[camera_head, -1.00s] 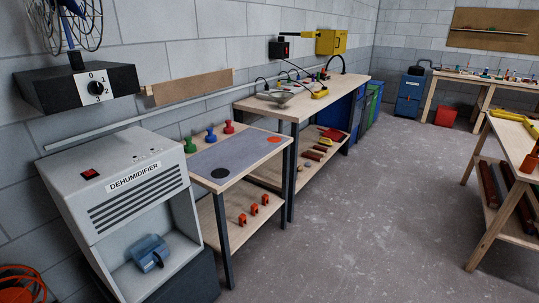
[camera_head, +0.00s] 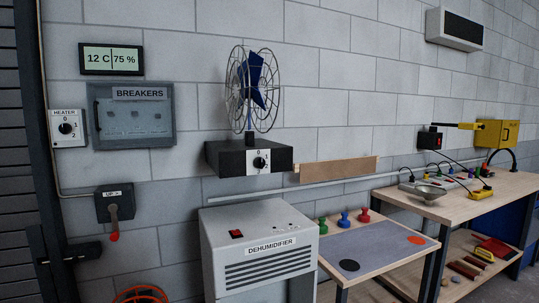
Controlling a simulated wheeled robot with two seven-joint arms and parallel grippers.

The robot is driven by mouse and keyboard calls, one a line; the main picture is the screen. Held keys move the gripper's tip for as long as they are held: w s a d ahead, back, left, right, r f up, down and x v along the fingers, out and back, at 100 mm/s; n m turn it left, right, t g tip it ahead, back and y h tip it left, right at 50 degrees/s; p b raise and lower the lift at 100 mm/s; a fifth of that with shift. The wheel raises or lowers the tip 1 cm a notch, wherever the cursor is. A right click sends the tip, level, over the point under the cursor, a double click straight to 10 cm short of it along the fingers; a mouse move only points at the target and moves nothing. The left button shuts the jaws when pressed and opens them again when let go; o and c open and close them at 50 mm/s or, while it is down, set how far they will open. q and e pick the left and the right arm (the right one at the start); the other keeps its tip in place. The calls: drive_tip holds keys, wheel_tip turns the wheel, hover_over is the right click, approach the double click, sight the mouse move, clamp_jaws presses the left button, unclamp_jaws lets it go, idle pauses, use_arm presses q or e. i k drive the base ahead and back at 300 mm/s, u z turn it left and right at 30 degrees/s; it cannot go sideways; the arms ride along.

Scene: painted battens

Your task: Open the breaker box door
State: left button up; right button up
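The breaker box (camera_head: 132,114) is a grey wall box labelled BREAKERS at the left. Its door (camera_head: 133,125) looks shut, with a translucent window through which faint breaker shapes show. A dark handle (camera_head: 97,115) runs down the door's left side. Neither of my grippers shows in the head view, so their state cannot be seen.
A heater dial (camera_head: 67,128) is left of the box, a lever switch (camera_head: 114,205) below, and a display (camera_head: 111,60) above. A fan (camera_head: 252,90) and dehumidifier (camera_head: 258,245) stand to the right. Workbenches (camera_head: 470,203) run further right. An orange wire object (camera_head: 141,296) is low in front.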

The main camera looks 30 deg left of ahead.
sight(127, 93)
drive_tip(key=u, duration=1.85)
